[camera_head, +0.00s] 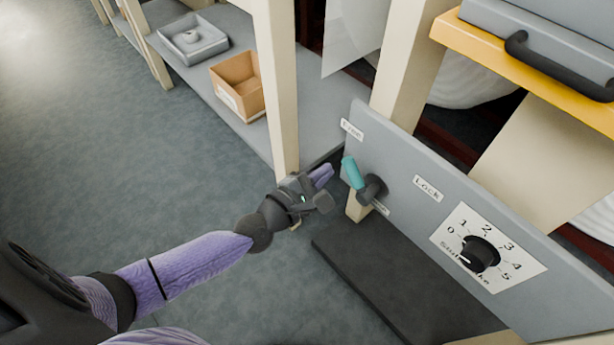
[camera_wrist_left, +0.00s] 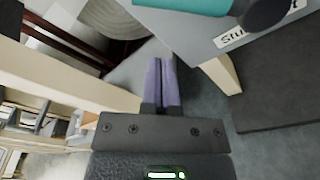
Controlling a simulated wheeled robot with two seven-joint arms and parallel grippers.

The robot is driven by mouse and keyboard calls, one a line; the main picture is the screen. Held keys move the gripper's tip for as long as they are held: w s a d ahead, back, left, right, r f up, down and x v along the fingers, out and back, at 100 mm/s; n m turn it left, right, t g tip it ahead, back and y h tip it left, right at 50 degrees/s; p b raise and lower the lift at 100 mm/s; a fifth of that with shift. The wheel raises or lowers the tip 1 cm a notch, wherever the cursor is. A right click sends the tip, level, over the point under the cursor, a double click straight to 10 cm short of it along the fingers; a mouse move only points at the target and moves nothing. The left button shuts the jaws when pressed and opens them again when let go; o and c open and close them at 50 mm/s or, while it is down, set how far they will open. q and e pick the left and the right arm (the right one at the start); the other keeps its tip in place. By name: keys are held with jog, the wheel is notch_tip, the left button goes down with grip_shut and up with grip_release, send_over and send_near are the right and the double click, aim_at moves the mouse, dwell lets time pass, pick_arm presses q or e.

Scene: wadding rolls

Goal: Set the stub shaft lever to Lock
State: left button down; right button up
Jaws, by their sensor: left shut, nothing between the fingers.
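The stub shaft lever (camera_head: 353,173) has a teal handle on a dark round hub (camera_head: 372,189), mounted on the grey panel (camera_head: 408,168). The handle tilts up and left from the hub, toward a label at the panel's left end that I read as "Free". The "Lock" label (camera_head: 427,188) is to the right of the hub. My left gripper (camera_head: 323,175) is shut and empty, just left of the handle and apart from it. In the left wrist view the fingers (camera_wrist_left: 160,82) are together, and the teal handle (camera_wrist_left: 185,5) crosses the top edge. My right gripper is not in view.
A numbered dial (camera_head: 479,254) is on the panel's right. A cream post (camera_head: 275,90) stands behind my left gripper. A cardboard box (camera_head: 238,86) and grey tray (camera_head: 194,40) sit on a low shelf. A dark mat (camera_head: 400,285) lies below the panel.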

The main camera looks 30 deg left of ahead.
aim_at(361, 178)
pick_arm(q)
jog(key=d+r+p, duration=0.2)
jog(key=d, duration=0.1)
jog(key=shift+r+p, duration=0.25)
jog(key=shift+p, duration=0.15)
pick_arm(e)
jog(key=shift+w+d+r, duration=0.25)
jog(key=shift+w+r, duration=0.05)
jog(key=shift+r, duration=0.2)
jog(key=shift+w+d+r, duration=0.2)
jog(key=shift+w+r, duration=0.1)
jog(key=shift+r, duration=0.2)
pick_arm(q)
jog(key=shift+d+r+m, duration=0.15)
jog(key=shift+m, duration=0.25)
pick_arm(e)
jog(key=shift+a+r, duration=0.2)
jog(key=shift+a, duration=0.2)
